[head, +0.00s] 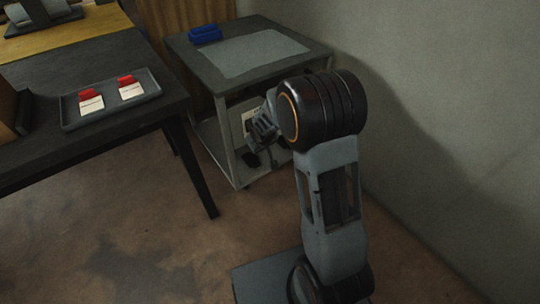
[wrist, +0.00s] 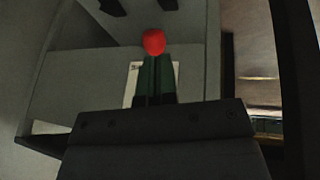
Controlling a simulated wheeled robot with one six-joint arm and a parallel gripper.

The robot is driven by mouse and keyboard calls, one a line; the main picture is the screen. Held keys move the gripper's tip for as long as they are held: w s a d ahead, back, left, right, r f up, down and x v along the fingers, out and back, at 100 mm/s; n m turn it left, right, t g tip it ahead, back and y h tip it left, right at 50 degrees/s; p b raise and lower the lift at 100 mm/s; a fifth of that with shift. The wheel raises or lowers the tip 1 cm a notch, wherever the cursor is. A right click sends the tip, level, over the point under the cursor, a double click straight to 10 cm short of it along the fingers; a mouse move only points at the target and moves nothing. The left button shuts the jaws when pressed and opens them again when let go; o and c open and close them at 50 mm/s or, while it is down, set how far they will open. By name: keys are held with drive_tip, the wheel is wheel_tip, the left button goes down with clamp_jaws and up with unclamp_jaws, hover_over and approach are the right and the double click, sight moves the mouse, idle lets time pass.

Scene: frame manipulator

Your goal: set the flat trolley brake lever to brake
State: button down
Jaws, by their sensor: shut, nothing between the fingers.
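A red knob (wrist: 154,42), which looks like the end of the brake lever, shows in the wrist view. A pale plate (wrist: 134,84) is behind it; a similar plate shows in the head view (head: 247,122), on the side of a grey open-framed unit (head: 226,140). My gripper (wrist: 154,58) is shut and empty, its two dark green fingers together. The red knob is right at its fingertips; I cannot tell whether they touch. In the head view my gripper (head: 262,127) is in front of the plate. The lever's shaft is hidden, so its setting cannot be told.
A dark table (head: 95,150) at left holds a tray (head: 110,108) with two red-and-white items. A blue object (head: 205,34) lies on the grey unit's top. A plain wall (head: 440,110) is close on the right. The floor (head: 130,230) in front is clear.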

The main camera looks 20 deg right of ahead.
drive_tip(key=s+r+p, duration=0.1)
drive_tip(key=s+r, duration=0.3)
drive_tip(key=s, duration=0.6)
drive_tip(key=shift+s+p, duration=0.2)
drive_tip(key=shift+p, duration=0.1)
drive_tip(key=s+r+m+p, duration=0.1)
drive_tip(key=s+r+p, duration=0.3)
drive_tip(key=r+p, duration=0.5)
drive_tip(key=s+r+p, duration=0.4)
drive_tip(key=r+p, duration=0.5)
drive_tip(key=r, duration=0.9)
drive_tip(key=s+a+r+m+g+y+p, duration=0.1)
drive_tip(key=s+r+p, duration=0.3)
drive_tip(key=r+p, duration=0.6)
wheel_tip(320, 180, up, 4)
drive_tip(key=shift+s+f+m, duration=0.1)
drive_tip(key=shift+s+m, duration=0.2)
drive_tip(key=shift+s, duration=0.05)
